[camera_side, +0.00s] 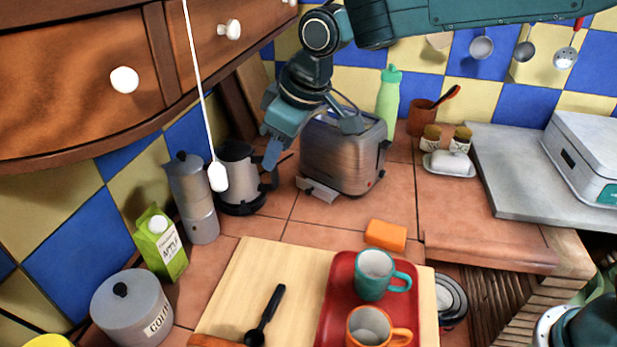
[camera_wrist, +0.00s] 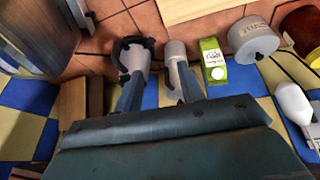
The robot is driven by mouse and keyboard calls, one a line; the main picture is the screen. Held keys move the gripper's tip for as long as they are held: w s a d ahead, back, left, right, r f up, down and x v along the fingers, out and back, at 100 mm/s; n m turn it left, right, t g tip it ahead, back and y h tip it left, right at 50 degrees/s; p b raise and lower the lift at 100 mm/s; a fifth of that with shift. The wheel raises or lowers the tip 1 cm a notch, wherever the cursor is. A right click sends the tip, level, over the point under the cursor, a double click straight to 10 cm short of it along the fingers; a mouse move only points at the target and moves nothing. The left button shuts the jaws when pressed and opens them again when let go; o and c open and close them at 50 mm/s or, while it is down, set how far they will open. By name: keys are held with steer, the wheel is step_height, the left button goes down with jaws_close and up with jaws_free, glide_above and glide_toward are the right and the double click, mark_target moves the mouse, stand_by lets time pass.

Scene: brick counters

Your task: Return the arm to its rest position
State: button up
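My gripper (camera_side: 311,147) is raised in front of the steel toaster in the side view, at the upper middle, with its two fingers spread apart. It is open and nothing shows between the fingers. In the wrist view the two fingers (camera_wrist: 160,82) also stand apart, pointing towards the kettle and the moka pot. The gripper appears to be clear of the counter; its exact gap to the toaster (camera_side: 340,155) cannot be told.
A pull cord (camera_side: 218,177) hangs left of my gripper, below the wooden cabinet (camera_side: 75,80). A kettle (camera_side: 238,175), moka pot (camera_side: 193,197), juice carton (camera_side: 160,245) and green bottle (camera_side: 388,98) stand nearby. Two mugs sit on a red tray (camera_side: 338,290).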

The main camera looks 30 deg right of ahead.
stand_by(0.4)
steer(key=s+d+r+m+t, duration=0.15)
steer(key=s+d+r, duration=0.25)
steer(key=s+d, duration=0.4)
steer(key=s+d+r+m+g, duration=0.1)
steer(key=s+d+r+m, duration=0.3)
steer(key=d, duration=0.6)
steer(key=s+d+f+m+h, duration=0.1)
steer(key=s+d, duration=0.3)
steer(key=s, duration=0.5)
steer(key=s+d+f+m+t+h, duration=0.1)
steer(key=s+d+f, duration=0.3)
steer(key=s, duration=0.5)
steer(key=shift+d, duration=0.2)
steer(key=shift+f, duration=0.1)
